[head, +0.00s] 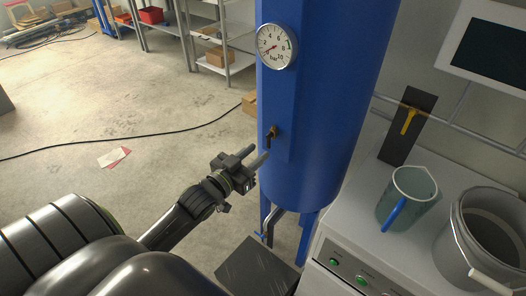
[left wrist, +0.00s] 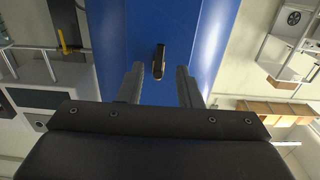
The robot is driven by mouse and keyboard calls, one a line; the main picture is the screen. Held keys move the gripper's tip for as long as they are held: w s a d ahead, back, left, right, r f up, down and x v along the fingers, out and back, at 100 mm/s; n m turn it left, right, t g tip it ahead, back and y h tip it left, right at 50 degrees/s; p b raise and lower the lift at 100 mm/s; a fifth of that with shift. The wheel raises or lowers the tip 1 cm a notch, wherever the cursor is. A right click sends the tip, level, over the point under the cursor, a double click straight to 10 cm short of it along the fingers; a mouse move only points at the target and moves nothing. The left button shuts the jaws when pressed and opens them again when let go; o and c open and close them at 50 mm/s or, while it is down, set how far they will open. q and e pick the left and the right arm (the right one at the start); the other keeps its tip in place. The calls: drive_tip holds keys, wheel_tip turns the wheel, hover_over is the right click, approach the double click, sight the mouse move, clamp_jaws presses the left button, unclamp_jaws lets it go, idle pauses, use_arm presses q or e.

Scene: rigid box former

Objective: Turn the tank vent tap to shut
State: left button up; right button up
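The blue tank (head: 320,110) stands at the centre of the head view. A small brass tap with a dark lever (head: 272,134) sticks out of its front, the lever hanging down. In the left wrist view the dark lever (left wrist: 158,66) shows end-on against the blue tank, in the gap between my fingers. My left gripper (head: 257,156) is open and empty, just in front of and below the tap. Its two fingers (left wrist: 159,80) show apart in the left wrist view, with no visible contact with the lever. My right gripper is not in view.
A round gauge (head: 277,46) sits above the tap. A pipe with a small blue handle (head: 262,235) is below the tank. A yellow lever (head: 409,119) on a dark panel, a jug (head: 408,195) and a pot (head: 486,238) are at the right. Open floor lies left.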

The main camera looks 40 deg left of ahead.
sight(268, 143)
use_arm(q)
drive_tip(key=shift+w+d, duration=0.15)
drive_tip(key=shift+w, duration=1.75)
clamp_jaws()
